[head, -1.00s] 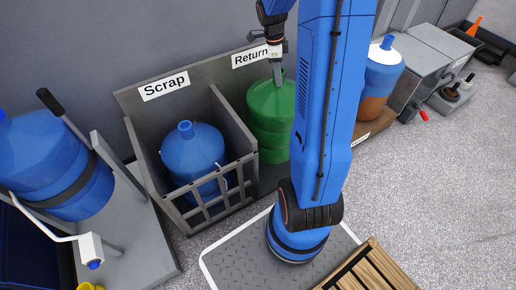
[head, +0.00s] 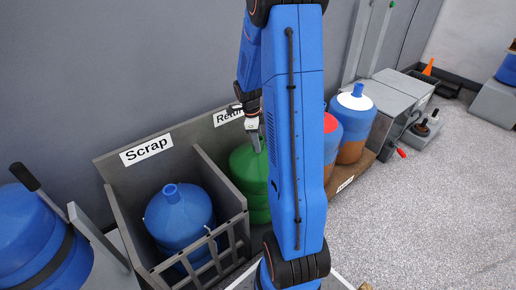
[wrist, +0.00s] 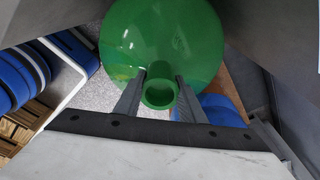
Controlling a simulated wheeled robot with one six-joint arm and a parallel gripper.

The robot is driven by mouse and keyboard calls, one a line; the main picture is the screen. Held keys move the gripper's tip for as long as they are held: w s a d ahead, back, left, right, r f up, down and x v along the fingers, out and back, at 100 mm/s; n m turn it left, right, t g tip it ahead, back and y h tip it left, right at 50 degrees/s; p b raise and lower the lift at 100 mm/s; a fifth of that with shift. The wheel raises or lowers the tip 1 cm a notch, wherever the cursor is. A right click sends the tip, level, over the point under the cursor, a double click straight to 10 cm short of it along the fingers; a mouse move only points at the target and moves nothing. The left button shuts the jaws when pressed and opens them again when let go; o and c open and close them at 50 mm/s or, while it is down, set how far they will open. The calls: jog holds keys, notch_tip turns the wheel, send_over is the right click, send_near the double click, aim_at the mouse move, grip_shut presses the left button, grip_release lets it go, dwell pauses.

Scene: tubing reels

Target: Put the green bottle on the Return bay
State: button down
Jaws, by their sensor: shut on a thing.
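The green bottle (head: 248,180) stands upright below the Return sign (head: 228,116), in front of the grey back panel of the Return bay (head: 213,140). My gripper (head: 257,141) is over its top, and my arm hides its right side. In the wrist view, my gripper (wrist: 160,84) has one finger on each side of the neck of the green bottle (wrist: 160,40) and is shut on it. The base of the bottle is mostly hidden, so I cannot tell whether it rests on the bay floor.
Left of the green bottle, the Scrap bay (head: 120,185) holds a blue bottle (head: 180,218) behind a barred front. A red-capped bottle (head: 332,140) and a white-capped bottle (head: 355,118) stand to the right. Open floor (head: 430,220) lies right.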

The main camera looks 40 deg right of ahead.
jog(key=shift+f, duration=1.45)
jog(key=c, duration=1.2)
grip_release()
jog(key=shift+o, duration=0.2)
